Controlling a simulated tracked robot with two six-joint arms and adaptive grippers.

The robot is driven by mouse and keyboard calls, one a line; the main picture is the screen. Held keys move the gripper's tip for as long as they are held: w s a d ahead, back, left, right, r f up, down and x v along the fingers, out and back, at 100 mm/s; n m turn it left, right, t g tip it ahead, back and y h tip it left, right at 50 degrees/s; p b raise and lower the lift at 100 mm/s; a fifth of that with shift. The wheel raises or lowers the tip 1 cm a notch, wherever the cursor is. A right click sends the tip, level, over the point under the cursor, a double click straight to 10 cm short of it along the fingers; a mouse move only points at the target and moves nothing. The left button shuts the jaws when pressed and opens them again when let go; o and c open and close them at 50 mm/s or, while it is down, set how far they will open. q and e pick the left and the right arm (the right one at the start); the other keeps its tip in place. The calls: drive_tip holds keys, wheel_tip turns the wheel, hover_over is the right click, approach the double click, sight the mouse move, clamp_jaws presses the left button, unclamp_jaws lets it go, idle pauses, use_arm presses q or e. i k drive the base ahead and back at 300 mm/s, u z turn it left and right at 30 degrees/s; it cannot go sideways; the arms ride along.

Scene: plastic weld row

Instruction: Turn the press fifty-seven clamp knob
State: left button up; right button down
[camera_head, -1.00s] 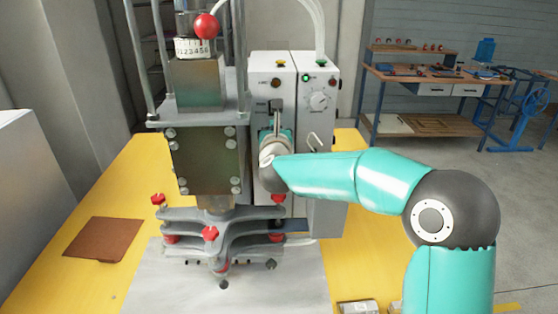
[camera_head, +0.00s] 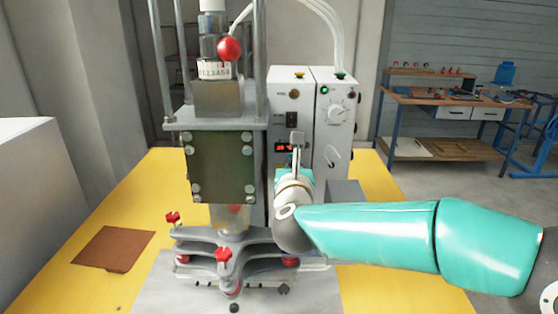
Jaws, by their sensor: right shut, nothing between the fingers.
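The press (camera_head: 222,165) stands on a yellow table, with a dark plate on its front. I see no number telling which press this is. My right gripper (camera_head: 296,140) points upward in front of the white control box, above and apart from the right knob. Its thin fingers are shut and empty. My right wrist and forearm hide part of the box's lower front. My left gripper is not in view.
The white control box (camera_head: 335,90) with a dial stands right of the press. A red ball (camera_head: 229,48) sits high on the press. A brown sheet (camera_head: 113,248) lies on the yellow table (camera_head: 160,175) at left, with bare table around it. A workbench (camera_head: 450,107) stands far behind.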

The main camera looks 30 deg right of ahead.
sight(284, 288)
drive_tip(key=k, duration=1)
